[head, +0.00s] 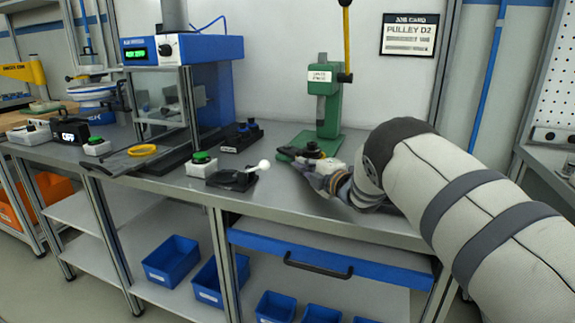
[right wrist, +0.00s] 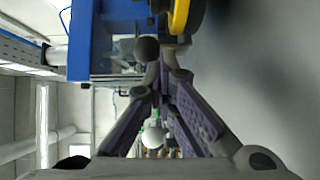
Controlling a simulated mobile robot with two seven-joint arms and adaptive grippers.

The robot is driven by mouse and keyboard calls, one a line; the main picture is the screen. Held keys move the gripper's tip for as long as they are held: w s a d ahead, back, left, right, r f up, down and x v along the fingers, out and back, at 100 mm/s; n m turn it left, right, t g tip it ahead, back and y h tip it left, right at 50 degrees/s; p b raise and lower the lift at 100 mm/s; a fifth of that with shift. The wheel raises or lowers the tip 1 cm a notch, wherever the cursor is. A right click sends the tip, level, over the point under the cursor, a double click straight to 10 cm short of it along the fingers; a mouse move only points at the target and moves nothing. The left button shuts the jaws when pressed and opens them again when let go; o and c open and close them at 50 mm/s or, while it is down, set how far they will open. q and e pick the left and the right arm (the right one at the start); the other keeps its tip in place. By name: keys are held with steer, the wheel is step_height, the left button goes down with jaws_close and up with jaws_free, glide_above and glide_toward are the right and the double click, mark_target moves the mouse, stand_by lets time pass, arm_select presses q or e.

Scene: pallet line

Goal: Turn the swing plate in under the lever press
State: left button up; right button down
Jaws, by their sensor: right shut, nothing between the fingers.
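The green lever press (head: 327,105) stands at the back of the bench, its yellow lever (head: 346,45) upright with a black knob. A low black plate-like piece (head: 228,180) with a white ball knob (head: 264,165) lies at the bench front, left of the press; I cannot tell for sure that it is the swing plate. My right gripper (head: 290,156) is shut and empty, low at the front of the press base, hiding part of it. In the right wrist view its fingers (right wrist: 163,72) converge, and a white ball (right wrist: 152,138) shows between them. My left gripper is out of view.
A blue machine (head: 210,48) with a green display stands left of the press. Green-button boxes (head: 201,165), a yellow ring (head: 142,150) and a black box (head: 242,136) occupy the bench to the left. Blue bins (head: 171,260) sit below. Bare bench lies before my right gripper.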

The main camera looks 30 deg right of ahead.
steer(key=c, duration=1.7)
jaws_free()
steer(key=shift+t, duration=0.3)
steer(key=r, duration=0.9)
steer(key=shift+w+r, duration=0.25)
steer(key=shift+r, duration=0.05)
steer(key=shift+s+r, duration=0.2)
steer(key=shift+r, duration=0.4)
steer(key=c, duration=0.4)
steer(key=shift+s+a+r, duration=0.1)
steer(key=shift+a+r, duration=0.05)
steer(key=shift+a, duration=0.1)
jaws_close()
steer(key=s+f, duration=0.1)
steer(key=f, duration=0.1)
steer(key=s+a+f+h, duration=0.1)
steer(key=f, duration=0.2)
steer(key=s+a+f+h, duration=0.1)
steer(key=f, duration=0.1)
steer(key=shift+s+a+f+m+t, duration=0.2)
steer(key=shift+s+f+m+t, duration=0.1)
steer(key=shift+s+m, duration=0.1)
steer(key=s+a+f+h, duration=0.1)
steer(key=s, duration=0.1)
steer(key=s+a+f+h, duration=0.2)
steer(key=shift+a+f+b, duration=0.15)
steer(key=shift+a+b, duration=0.05)
steer(key=shift+b, duration=0.15)
